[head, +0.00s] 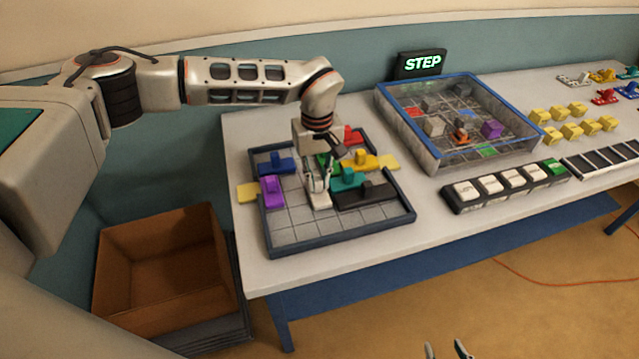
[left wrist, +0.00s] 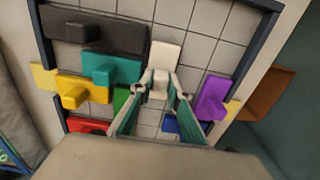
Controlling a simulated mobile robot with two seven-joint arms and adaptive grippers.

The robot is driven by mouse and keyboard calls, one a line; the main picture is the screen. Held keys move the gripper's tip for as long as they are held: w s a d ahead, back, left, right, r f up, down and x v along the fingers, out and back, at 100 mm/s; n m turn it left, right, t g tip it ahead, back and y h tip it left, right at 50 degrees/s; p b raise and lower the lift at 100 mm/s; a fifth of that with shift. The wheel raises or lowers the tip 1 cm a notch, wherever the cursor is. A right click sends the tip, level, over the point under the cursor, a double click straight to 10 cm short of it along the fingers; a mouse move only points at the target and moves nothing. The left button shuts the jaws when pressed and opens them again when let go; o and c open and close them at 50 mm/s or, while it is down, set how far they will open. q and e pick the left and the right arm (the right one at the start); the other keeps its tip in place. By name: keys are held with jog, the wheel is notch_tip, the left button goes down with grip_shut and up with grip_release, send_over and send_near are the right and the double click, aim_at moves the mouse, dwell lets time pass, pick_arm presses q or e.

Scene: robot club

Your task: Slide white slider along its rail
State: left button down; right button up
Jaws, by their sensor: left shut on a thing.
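The white slider (head: 320,201) lies on the gridded sliding board (head: 338,239), near its middle, between the purple slider (head: 271,190) and the black slider (head: 376,193). My left gripper (head: 320,183) reaches down from above and is shut on the white slider. In the left wrist view the white slider (left wrist: 165,54) shows between and beyond the fingertips (left wrist: 160,88); its gripped part is partly hidden. The teal slider (left wrist: 112,69) is close beside it. My right gripper (head: 447,349) shows only its fingertips at the bottom edge, apart and empty.
Blue (head: 276,163), yellow (head: 361,161), red (head: 353,135) and green sliders share the board. Bare grid squares lie toward the board's front rim. A clear-walled box (head: 425,145) and a key row (head: 505,187) stand to the right. A cardboard box (head: 120,260) stands below left.

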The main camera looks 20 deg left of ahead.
pick_arm(q)
jog(key=shift+w+a+b, duration=0.15)
jog(key=shift+w+a, duration=0.35)
jog(key=shift+w, duration=0.25)
jog(key=shift+w+a+b, duration=0.15)
jog(key=shift+w+a, duration=0.35)
jog(key=shift+w, duration=0.2)
jog(key=c, duration=2.2)
grip_release()
jog(key=shift+r, duration=0.1)
notch_tip(320, 180, up, 4)
jog(key=p, duration=0.2)
jog(key=shift+f+p, duration=0.2)
jog(key=shift+p, duration=0.2)
notch_tip(320, 180, up, 3)
jog(key=p, duration=0.2)
jog(key=shift+r+p, duration=0.1)
jog(key=shift+p, duration=0.25)
